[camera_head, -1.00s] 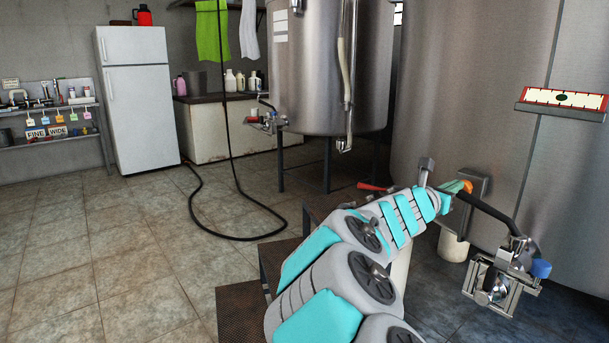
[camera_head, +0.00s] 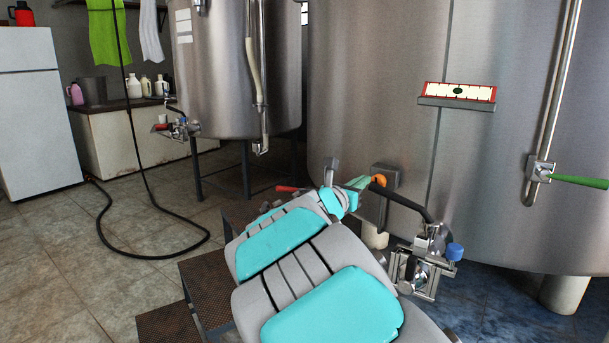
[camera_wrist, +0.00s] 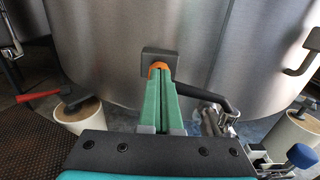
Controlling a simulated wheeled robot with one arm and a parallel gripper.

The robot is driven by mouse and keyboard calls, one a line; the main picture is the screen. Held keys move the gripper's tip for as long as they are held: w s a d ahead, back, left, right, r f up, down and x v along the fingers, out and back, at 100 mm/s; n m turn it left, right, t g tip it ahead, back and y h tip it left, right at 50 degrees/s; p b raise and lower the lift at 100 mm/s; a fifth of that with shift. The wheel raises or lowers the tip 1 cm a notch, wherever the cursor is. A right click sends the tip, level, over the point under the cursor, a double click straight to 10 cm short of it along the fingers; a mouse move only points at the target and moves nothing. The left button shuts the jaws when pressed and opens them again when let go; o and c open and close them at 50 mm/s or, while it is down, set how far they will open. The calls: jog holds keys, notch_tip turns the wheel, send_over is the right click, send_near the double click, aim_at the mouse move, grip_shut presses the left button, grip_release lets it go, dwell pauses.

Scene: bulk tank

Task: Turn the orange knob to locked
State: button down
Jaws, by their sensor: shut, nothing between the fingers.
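The orange knob (camera_head: 379,181) sits on a grey box (camera_head: 391,182) on the front of the large steel tank. In the wrist view the knob (camera_wrist: 158,67) shows just beyond my fingertips, on the dark box (camera_wrist: 159,55); the fingers hide its lower part. My gripper (camera_head: 361,183) is shut with nothing between its green fingers. In the wrist view the fingers of my gripper (camera_wrist: 161,82) lie side by side, their tips at the knob. I cannot tell whether they touch it. The knob's setting cannot be read.
A black hose or pipe (camera_head: 405,203) runs from beside the box to a metal valve fitting (camera_head: 420,265) with a blue cap. A green-handled valve (camera_head: 575,181) is at the right. A red handle (camera_wrist: 38,96) shows left in the wrist view. Dark steps (camera_head: 208,290) stand below my arm.

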aim_at(373, 184)
jog(key=shift+x, duration=3.45)
jog(key=shift+f+b, duration=0.3)
jog(key=shift+f, duration=0.05)
jog(key=shift+r, duration=0.15)
jog(key=shift+r+p, duration=0.15)
jog(key=shift+p, duration=0.25)
jog(key=shift+r, duration=0.15)
jog(key=p+v, duration=0.1)
jog(key=v, duration=0.5)
